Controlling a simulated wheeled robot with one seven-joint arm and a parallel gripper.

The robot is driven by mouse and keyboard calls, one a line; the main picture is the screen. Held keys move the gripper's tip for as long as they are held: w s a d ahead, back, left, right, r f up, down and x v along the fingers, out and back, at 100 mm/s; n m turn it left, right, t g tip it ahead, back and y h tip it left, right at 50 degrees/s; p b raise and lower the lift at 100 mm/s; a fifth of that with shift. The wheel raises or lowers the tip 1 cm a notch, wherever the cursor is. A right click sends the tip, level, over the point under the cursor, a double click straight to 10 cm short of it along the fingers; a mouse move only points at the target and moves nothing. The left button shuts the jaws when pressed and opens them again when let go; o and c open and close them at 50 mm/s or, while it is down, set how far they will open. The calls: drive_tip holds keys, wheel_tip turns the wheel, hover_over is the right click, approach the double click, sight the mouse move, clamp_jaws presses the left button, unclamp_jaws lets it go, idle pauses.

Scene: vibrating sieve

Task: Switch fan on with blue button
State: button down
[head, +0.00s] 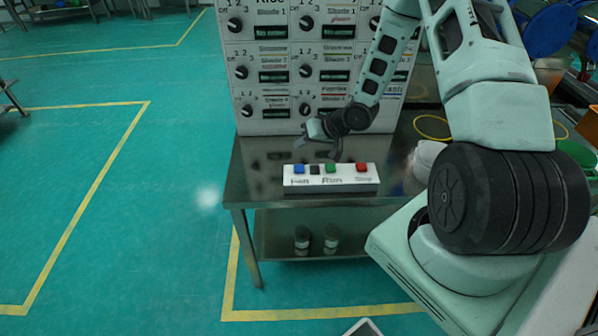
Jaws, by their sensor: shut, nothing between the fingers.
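A small white button box (331,181) stands near the front edge of a steel table. On its top, from left to right, are a blue button (298,169), a black button (314,169), a green button (330,168) and a red button (362,167). The lettering on its front is blurred. My gripper (306,146) is shut and empty, above and behind the box near its left half. It appears apart from the blue button, though the exact height gap is hard to tell. No fan can be made out.
A tall white panel with several black knobs (305,72) stands at the back of the steel table (247,190). Two small jars (302,238) sit on the lower shelf. Yellow lines (92,180) mark the open green floor at left.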

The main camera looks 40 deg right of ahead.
drive_tip(key=b, duration=0.4)
hover_over(303, 169)
wheel_tip(303, 169, down, 4)
drive_tip(key=shift+w+f, duration=0.1)
drive_tip(key=shift+f, duration=1.1)
idle(0.7)
drive_tip(key=shift+f+b, duration=0.35)
drive_tip(key=shift+f, duration=0.05)
drive_tip(key=shift+f, duration=0.45)
idle(0.6)
drive_tip(key=shift+r, duration=0.15)
drive_tip(key=shift+r+p, duration=0.7)
drive_tip(key=shift+r, duration=0.05)
